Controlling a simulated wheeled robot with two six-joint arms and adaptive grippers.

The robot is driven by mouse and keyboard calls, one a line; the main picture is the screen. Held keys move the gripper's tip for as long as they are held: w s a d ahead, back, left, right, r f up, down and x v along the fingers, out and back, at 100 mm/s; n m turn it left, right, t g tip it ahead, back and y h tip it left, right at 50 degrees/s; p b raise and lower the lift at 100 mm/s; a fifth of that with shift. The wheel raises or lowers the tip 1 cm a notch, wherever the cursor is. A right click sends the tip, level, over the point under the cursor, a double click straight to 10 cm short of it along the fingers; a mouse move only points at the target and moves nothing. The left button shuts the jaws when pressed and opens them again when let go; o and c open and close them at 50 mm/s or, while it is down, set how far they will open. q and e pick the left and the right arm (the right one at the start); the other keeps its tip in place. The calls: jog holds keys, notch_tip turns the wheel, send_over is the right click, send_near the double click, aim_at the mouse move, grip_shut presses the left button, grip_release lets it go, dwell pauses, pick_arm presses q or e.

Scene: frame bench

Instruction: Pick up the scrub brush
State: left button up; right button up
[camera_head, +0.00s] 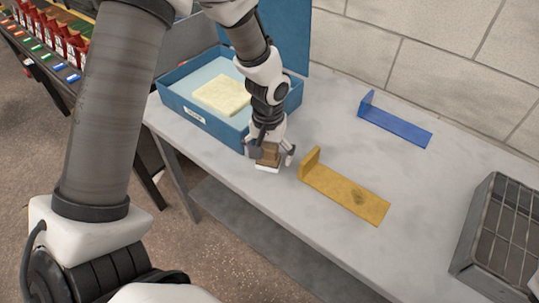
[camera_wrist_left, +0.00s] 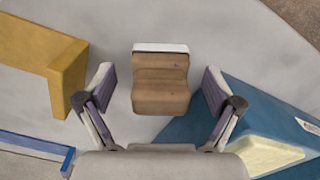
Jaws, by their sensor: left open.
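The scrub brush (camera_head: 268,157) has a brown wooden block and a white edge. It sits on the grey bench close to the front edge, beside the blue box. In the left wrist view the brush (camera_wrist_left: 161,80) lies between the spread fingers, with a gap on each side. My left gripper (camera_head: 271,155) is open and points down over the brush; its fingers (camera_wrist_left: 160,92) do not touch it in the wrist view. My right gripper is not seen.
A blue open box (camera_head: 209,123) with a pale yellow block (camera_head: 222,94) stands left of the brush. A yellow bracket (camera_head: 345,192) lies close on the right. A blue bracket (camera_head: 396,125) and a wire basket (camera_head: 501,240) are farther right. The bench (camera_head: 425,180) between them is clear.

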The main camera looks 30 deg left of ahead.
pick_arm(q)
jog(key=shift+f, duration=0.35)
jog(key=shift+s+r, duration=0.1)
jog(key=shift+c, duration=0.4)
jog(key=shift+s, duration=0.1)
jog(key=c, duration=1.3)
